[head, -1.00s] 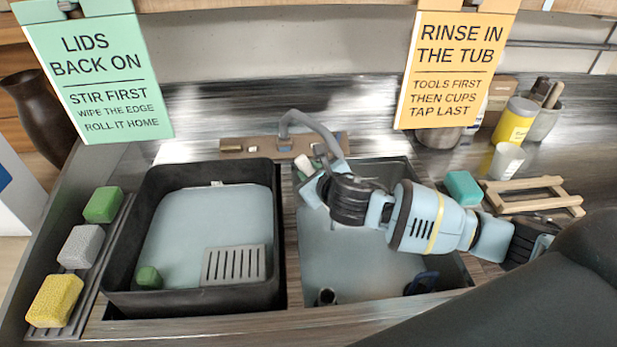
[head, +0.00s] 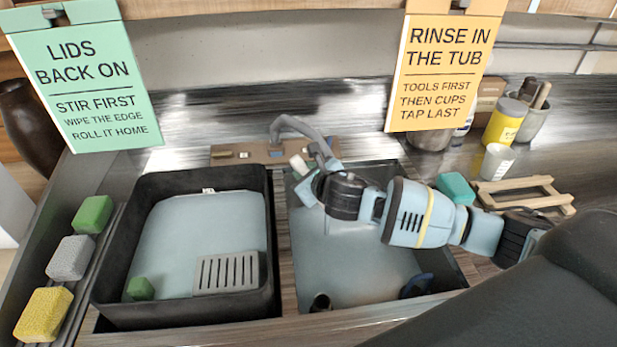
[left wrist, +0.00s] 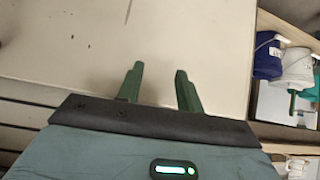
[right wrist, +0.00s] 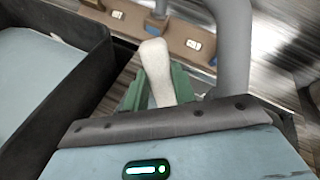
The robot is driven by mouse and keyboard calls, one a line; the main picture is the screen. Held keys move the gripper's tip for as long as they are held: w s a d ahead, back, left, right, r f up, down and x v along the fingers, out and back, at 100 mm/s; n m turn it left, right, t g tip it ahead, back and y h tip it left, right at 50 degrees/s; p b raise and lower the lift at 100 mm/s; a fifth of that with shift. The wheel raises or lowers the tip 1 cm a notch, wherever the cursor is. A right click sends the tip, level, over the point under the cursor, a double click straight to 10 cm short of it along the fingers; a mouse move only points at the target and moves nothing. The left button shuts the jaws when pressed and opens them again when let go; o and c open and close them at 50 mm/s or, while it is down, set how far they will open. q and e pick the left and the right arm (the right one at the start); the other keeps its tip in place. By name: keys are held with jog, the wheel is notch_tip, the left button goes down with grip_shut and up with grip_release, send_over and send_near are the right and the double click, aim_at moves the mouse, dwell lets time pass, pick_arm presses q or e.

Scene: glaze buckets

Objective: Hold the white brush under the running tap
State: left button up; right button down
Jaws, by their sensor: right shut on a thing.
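The white brush (right wrist: 158,70) stands up between the green fingers of my right gripper (right wrist: 155,92), which is shut on it. Its pale end (head: 298,162) also shows in the head view; its lower part is hidden by the gripper. My right gripper (head: 306,178) is over the back left of the right basin (head: 350,270), close beside the grey tap (head: 296,121). The tap's spout also shows in the right wrist view (right wrist: 234,45), right of the brush. I cannot clearly make out running water. My left gripper (left wrist: 158,85) is open and empty before a pale surface, outside the head view.
A black tub (head: 110,255) with a grey slotted plate (head: 228,272) and a green block fills the left side. Sponges (head: 70,258) line the left edge. A wooden rack (head: 522,192), a white cup (head: 497,162) and a yellow jar (head: 505,121) stand right of the basin.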

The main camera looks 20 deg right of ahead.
jog(key=shift+d, duration=0.1)
jog(key=shift+s+d, duration=0.35)
jog(key=shift+d, duration=0.05)
dwell(0.3)
jog(key=s+a, duration=0.4)
jog(key=s, duration=0.2)
jog(key=shift+s+a, duration=0.25)
jog(key=shift+s, duration=0.05)
dwell(0.5)
dwell(1.3)
jog(key=s+a+r, duration=0.2)
jog(key=s+r, duration=0.2)
jog(key=shift+a, duration=0.4)
